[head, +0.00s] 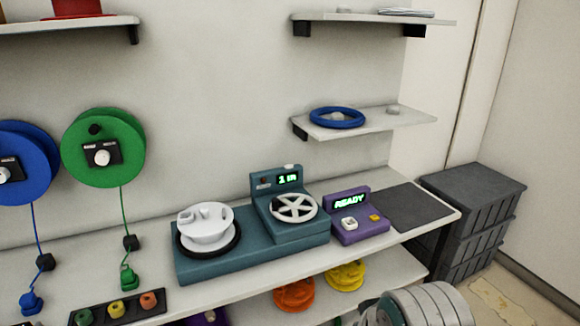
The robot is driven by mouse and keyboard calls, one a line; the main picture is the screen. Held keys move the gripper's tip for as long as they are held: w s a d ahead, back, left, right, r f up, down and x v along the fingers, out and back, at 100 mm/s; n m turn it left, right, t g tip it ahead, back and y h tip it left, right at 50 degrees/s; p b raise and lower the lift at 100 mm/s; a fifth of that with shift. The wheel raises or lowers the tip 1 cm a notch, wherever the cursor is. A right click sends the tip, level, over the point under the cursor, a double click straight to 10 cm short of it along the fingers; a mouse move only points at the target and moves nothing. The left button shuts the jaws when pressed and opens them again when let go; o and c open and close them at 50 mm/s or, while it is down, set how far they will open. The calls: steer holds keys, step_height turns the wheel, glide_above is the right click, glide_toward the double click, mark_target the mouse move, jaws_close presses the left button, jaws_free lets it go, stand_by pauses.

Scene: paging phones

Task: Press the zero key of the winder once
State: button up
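The winder (250,253) is a teal machine on the bench in the middle of the head view. Its upright panel has a display (288,179) with green characters that look like "1 m". A small white key (288,167) stands on top of the panel, and a small dark part (264,182) is on its face. I cannot read which is the zero key. A white drum (207,228) is on the winder's left and a white spoked handwheel (293,208) on its right. Part of my grey arm shows at the bottom right, apart from the winder. My gripper's fingers are not visible.
A purple box (359,229) reading "READY" stands right of the winder, beside a dark mat (420,208). Blue (36,150) and green (107,125) reels hang on the left wall. A shelf (370,124) holds a blue ring (337,117). Dark crates (472,190) stand right.

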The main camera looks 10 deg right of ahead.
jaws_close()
